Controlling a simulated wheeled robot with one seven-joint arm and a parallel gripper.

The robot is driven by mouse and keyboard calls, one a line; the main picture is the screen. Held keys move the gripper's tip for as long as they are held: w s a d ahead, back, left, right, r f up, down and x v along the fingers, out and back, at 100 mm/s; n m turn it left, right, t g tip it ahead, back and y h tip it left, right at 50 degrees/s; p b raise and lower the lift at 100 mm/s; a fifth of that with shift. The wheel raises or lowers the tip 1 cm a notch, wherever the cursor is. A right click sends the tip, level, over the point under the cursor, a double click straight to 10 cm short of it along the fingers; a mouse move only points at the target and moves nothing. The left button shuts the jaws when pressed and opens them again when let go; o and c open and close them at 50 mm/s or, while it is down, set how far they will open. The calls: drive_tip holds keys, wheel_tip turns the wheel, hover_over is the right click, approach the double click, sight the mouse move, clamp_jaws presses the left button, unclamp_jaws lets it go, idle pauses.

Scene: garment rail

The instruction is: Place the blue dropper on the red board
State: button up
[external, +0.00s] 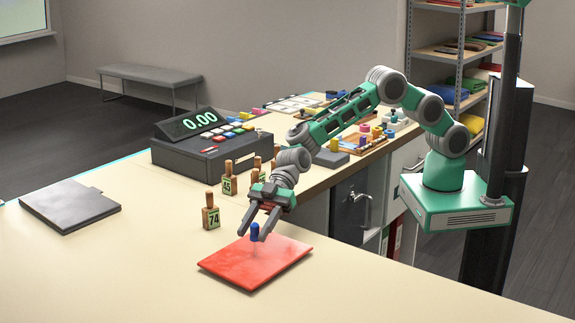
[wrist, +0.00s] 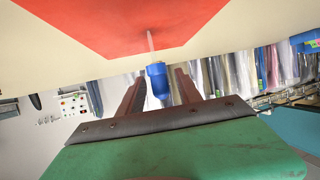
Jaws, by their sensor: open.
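The blue dropper (external: 255,231) stands upright over the red board (external: 284,262), its blue bulb up and its pale thin tip pointing down to the board. The tip seems to meet the board's surface. My gripper (external: 254,236) is open, with one finger on each side of the bulb. In the wrist view, the blue bulb (wrist: 157,83) sits between the two spread fingers with a gap on both sides, and the tip points to the red board (wrist: 130,22).
Wooden-handled stamps with number tags (external: 211,214) stand just behind the board. A dark register with a green display (external: 210,140) is further back. A dark flat pad (external: 70,205) lies at left. The counter front is clear.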

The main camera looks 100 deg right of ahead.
drive_tip(key=shift+r, duration=0.2)
drive_tip(key=shift+s+d, duration=0.1)
drive_tip(key=shift+d, duration=0.2)
drive_tip(key=s+d+r+m+h+b, duration=0.1)
drive_tip(key=s+d+r+m+h, duration=0.2)
drive_tip(key=s+d, duration=0.75)
drive_tip(key=s+d+r+m+h+b, duration=0.2)
drive_tip(key=s+d+h, duration=0.2)
drive_tip(key=s+d, duration=0.7)
drive_tip(key=s+d+f+m+g+h, duration=0.1)
drive_tip(key=s+d+f+m+h, duration=0.1)
drive_tip(key=s+d, duration=0.5)
drive_tip(key=s+d+f+m+g+h, duration=0.2)
drive_tip(key=s+d+m, duration=0.2)
drive_tip(key=s+d, duration=0.3)
drive_tip(key=shift+s+d+f+g, duration=0.15)
drive_tip(key=shift+d+g, duration=0.15)
drive_tip(key=shift+d, duration=0.45)
